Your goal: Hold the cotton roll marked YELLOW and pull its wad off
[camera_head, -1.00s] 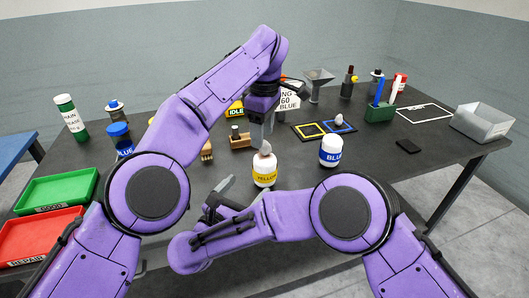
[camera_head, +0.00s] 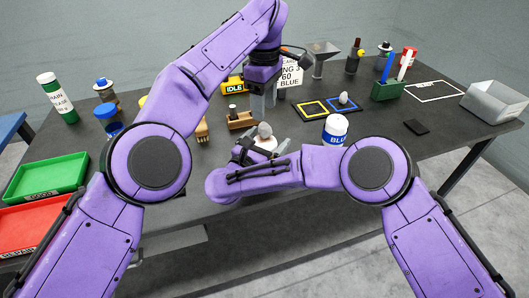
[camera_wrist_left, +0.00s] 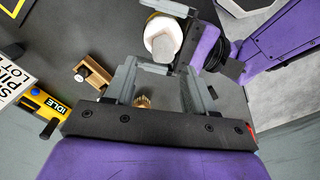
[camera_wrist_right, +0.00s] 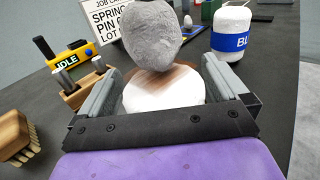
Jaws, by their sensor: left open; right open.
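The YELLOW cotton roll (camera_head: 262,143) is white, with a pale grey wad (camera_head: 265,129) on top; its label is hidden behind my right arm. In the right wrist view the roll (camera_wrist_right: 165,93) stands between the fingers of my right gripper (camera_wrist_right: 163,85), which is open around it; I cannot tell whether either finger touches. The wad (camera_wrist_right: 152,35) rises above these fingers. My left gripper (camera_head: 263,104) is open and empty, pointing down above and behind the wad. In the left wrist view the wad (camera_wrist_left: 166,42) lies beyond the left fingertips (camera_wrist_left: 160,72), not between them.
The BLUE roll (camera_head: 335,128) stands close on the right without a wad. A grey wad lies in the blue-framed square (camera_head: 355,104), beside an empty yellow-framed square (camera_head: 313,117). A wooden block (camera_head: 240,120) and brush (camera_head: 202,130) are left of my left gripper.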

